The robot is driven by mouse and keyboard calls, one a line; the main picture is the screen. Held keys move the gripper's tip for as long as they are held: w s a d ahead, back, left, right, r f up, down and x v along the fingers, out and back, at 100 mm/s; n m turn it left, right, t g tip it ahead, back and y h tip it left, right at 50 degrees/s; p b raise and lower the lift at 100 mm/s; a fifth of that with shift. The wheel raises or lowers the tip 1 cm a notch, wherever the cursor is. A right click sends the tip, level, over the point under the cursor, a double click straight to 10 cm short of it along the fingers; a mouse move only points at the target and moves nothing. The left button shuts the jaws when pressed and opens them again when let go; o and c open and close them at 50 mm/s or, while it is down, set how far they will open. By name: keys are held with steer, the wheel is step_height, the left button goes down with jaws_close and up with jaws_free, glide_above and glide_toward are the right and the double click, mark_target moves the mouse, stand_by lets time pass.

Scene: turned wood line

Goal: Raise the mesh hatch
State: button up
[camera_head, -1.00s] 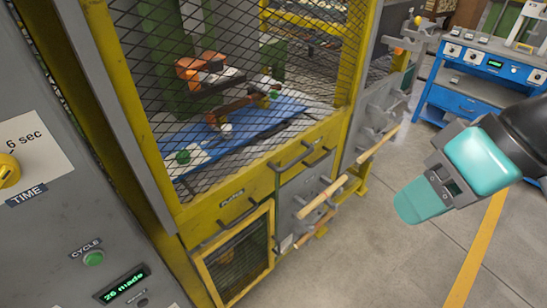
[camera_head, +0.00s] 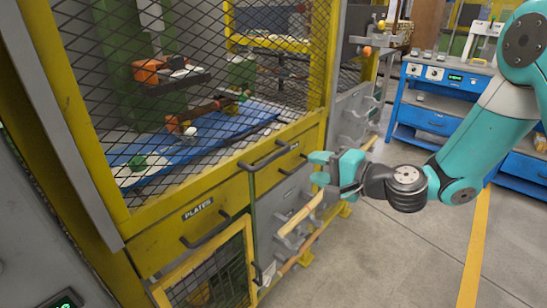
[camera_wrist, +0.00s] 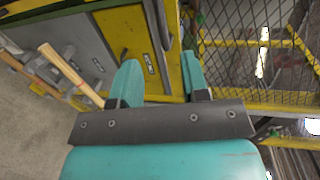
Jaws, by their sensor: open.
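The mesh hatch (camera_head: 225,75) is a black wire panel in a yellow frame on the machine's front. It looks closed, its lower rail running just above the drawer fronts. A dark bar handle (camera_head: 264,157) is at that rail. My gripper (camera_head: 319,168) is open and empty, in front of the machine and to the right of the handle, apart from it. In the wrist view its two teal fingers (camera_wrist: 160,62) point at the yellow and grey front, with a dark bar between and beyond them. Which handle that bar is, I cannot tell.
A yellow drawer marked PLATES (camera_head: 198,210) and a smaller mesh door (camera_head: 212,275) are below. Wooden handles (camera_head: 300,213) stick out at the right. A blue bench (camera_head: 430,115) stands behind my arm. The floor at right is clear.

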mark_target(275, 158)
steer(key=p+x, duration=0.2)
steer(key=x, duration=1.1)
steer(key=shift+a+p, duration=0.2)
steer(key=shift+p, duration=0.2)
jaws_close()
